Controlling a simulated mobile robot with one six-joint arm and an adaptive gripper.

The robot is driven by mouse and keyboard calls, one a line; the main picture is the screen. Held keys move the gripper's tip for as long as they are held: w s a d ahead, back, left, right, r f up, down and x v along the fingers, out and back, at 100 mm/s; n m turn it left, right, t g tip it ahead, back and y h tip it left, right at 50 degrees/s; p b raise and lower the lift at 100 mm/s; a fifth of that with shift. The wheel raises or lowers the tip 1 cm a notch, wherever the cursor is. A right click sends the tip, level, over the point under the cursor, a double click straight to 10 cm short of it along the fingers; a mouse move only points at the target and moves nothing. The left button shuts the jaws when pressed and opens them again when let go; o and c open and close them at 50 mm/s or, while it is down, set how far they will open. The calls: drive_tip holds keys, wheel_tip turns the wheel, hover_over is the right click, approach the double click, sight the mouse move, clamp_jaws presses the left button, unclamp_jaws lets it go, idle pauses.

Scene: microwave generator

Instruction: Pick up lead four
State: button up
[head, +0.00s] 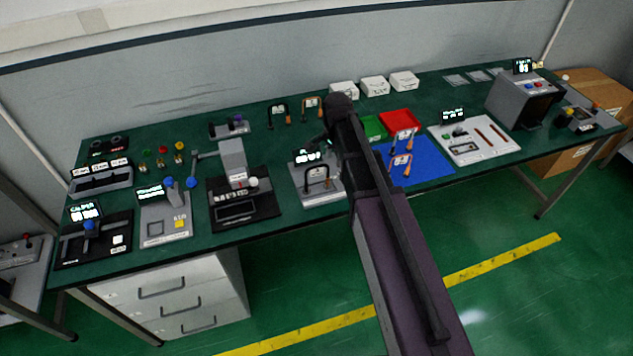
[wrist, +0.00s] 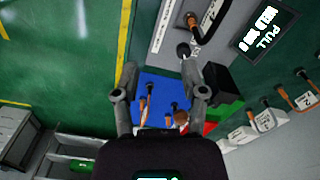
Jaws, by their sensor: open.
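Several U-shaped orange-and-black leads with white tags are in view; I cannot read which tag says four. In the head view two stand at the back, a left one (head: 278,116) and a right one (head: 311,109). One lead (head: 317,179) stands on the grey pull tester (head: 322,196); it also shows in the wrist view (wrist: 207,27). Two more, a rear lead (head: 404,136) and a front lead (head: 400,163), are on the blue mat (head: 434,170). My gripper (wrist: 158,66) is open and empty, above the bench, between the pull tester and the mat in the wrist view.
A green bin (head: 373,127) and a red bin (head: 396,117) stand behind the mat, partly hidden by my arm. White boxes (head: 374,86) line the back. A black press (head: 243,205) stands left of the tester. Bare green bench lies around the back leads.

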sight(317, 166)
drive_tip(key=w+a+r+m+p, duration=0.1)
drive_tip(key=w+a+m, duration=0.3)
drive_tip(key=w+a, duration=0.1)
drive_tip(key=shift+w+a+r, duration=0.15)
drive_tip(key=shift+a+r, duration=0.2)
drive_tip(key=shift+r, duration=0.05)
drive_tip(key=shift+f, duration=0.15)
wheel_tip(317, 166, down, 8)
drive_tip(key=b, duration=0.8)
drive_tip(key=shift+f, duration=0.2)
drive_tip(key=shift+d+f+b, duration=0.1)
drive_tip(key=shift+b, duration=0.2)
drive_tip(key=shift+d+f+b, duration=0.2)
drive_tip(key=shift+f+b, duration=2.3)
clamp_jaws()
